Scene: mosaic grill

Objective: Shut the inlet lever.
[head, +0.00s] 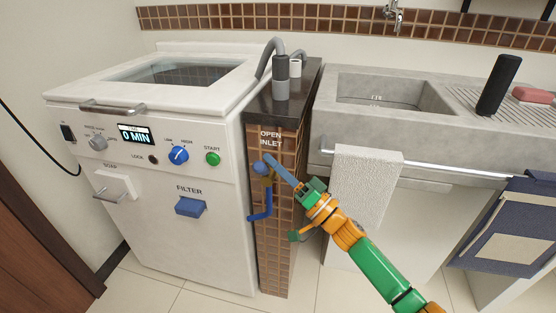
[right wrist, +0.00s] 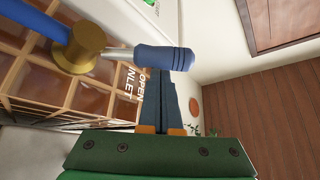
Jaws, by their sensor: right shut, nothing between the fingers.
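The inlet lever has a blue grip (head: 258,168) and sits on the tiled pillar, below the words OPEN INLET. The right wrist view shows its blue grip (right wrist: 165,58), a short metal rod and the brass valve body (right wrist: 78,48). The grip sticks out sideways from the brass. My right gripper (head: 270,160) is at the lever, its fingers shut and empty. In the right wrist view the gripper (right wrist: 161,75) has its fingertips at the grip, partly hidden by it; I cannot tell whether they touch. My left gripper is not in view.
A blue pipe (head: 265,205) runs down the pillar (head: 275,250). A white washing machine (head: 190,240) stands to the left. To the right are a concrete sink (head: 350,120), a rail (head: 440,168) with a white towel (head: 366,185), and a blue cloth (head: 510,225).

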